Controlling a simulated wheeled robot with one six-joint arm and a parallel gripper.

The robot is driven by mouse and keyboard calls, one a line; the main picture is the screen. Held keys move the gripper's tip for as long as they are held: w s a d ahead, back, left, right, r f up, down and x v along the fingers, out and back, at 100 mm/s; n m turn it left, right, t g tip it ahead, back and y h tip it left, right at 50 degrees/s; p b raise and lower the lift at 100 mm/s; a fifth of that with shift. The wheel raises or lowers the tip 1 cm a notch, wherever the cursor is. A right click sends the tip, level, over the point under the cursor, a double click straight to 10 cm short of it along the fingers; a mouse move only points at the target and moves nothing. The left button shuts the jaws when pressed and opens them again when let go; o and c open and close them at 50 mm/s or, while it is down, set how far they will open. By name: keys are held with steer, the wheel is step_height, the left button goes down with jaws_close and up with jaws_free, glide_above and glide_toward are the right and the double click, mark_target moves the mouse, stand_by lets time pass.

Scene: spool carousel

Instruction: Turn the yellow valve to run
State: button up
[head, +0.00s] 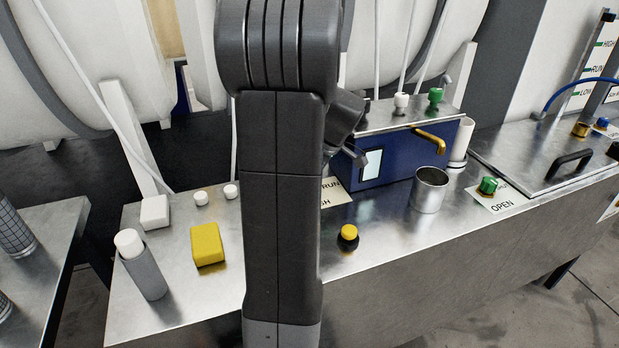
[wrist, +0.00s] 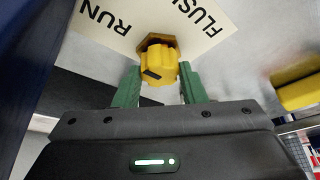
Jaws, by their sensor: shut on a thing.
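The yellow valve (wrist: 158,66) is a ridged knob on a brass hex base in the wrist view. It stands on a white label (wrist: 150,15) printed RUN at the left and FLUSH at the right. A dark mark on the knob sits on its lower left side. My gripper (wrist: 160,82) has its two green fingers shut on the knob, one on each side.
A blue machine (head: 395,150) with a brass spout stands close behind the label. A green valve (head: 488,186) is at the right. The front bench middle is mostly clear.

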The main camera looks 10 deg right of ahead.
stand_by(0.5)
steer(key=o, duration=1)
step_height(320, 180, up, 10)
steer(key=shift+p, duration=0.4)
step_height(320, 180, down, 10)
steer(key=shift+b, duration=0.35)
